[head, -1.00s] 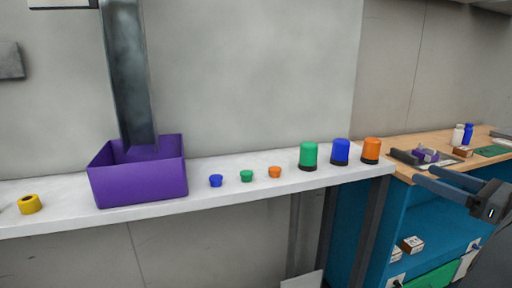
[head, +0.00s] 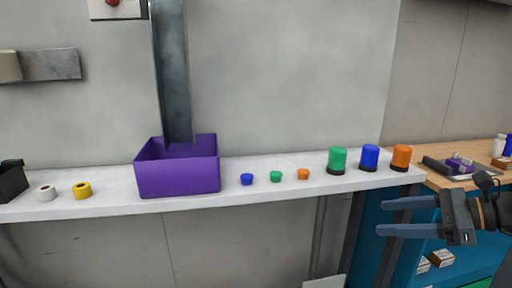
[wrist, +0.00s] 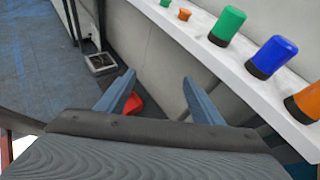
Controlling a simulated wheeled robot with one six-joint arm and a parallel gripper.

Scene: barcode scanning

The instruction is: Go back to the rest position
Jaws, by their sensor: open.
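My gripper (head: 410,217) is at the right of the head view, with its two blue-grey fingers apart and pointing left. Nothing is between the fingers. It is in front of the blue cabinet and lower than the white shelf top. In the wrist view my gripper (wrist: 160,98) shows its fingers spread, with the floor and wall beyond them.
The white shelf (head: 290,186) carries a purple bin (head: 178,176), small caps, and green (head: 337,160), blue (head: 369,157) and orange (head: 401,157) domed lights. A wooden bench (head: 440,178) stands right. A red object (wrist: 134,104) lies low beyond the fingers.

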